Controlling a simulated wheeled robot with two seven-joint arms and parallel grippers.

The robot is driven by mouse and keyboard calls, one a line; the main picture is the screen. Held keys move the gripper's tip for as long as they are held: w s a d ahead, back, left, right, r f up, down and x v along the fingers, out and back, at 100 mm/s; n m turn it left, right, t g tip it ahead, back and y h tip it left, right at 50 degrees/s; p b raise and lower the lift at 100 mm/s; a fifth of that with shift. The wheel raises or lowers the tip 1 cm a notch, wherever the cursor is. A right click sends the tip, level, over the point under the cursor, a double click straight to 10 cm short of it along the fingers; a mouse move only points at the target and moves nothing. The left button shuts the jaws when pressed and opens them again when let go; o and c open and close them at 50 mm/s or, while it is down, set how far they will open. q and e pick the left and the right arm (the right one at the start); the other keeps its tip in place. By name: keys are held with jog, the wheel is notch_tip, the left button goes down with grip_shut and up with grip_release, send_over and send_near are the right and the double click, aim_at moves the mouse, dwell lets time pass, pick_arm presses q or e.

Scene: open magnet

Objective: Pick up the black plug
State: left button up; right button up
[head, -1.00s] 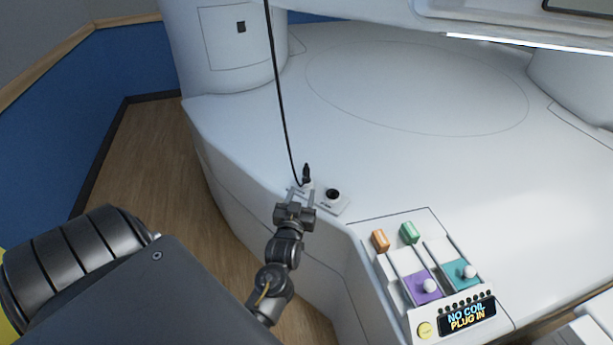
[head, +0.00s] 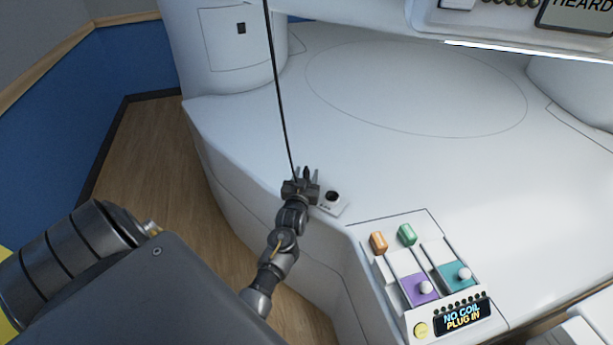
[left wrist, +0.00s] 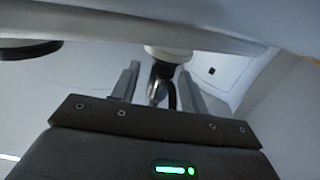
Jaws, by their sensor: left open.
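The black plug (head: 306,171) stands at the near edge of the white machine bed, at the lower end of a black cable (head: 279,100). My left gripper (head: 306,176) is open, with its two fingers on either side of the plug. In the left wrist view the dark plug (left wrist: 160,77) shows between the open fingers (left wrist: 158,85); whether they touch it I cannot tell. The gripper hides the plug's lower part in the head view. My right gripper is not in view.
A round black socket (head: 332,196) on a small white plate is just right of the gripper. A control panel (head: 440,322) with purple and teal sliders, orange and green blocks and a "NO COIL PLUG IN" display lies farther right. The white bed top (head: 420,90) is clear.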

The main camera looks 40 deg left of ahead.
pick_arm(q)
jog(key=shift+c, duration=0.4)
grip_shut()
jog(key=shift+r, duration=0.1)
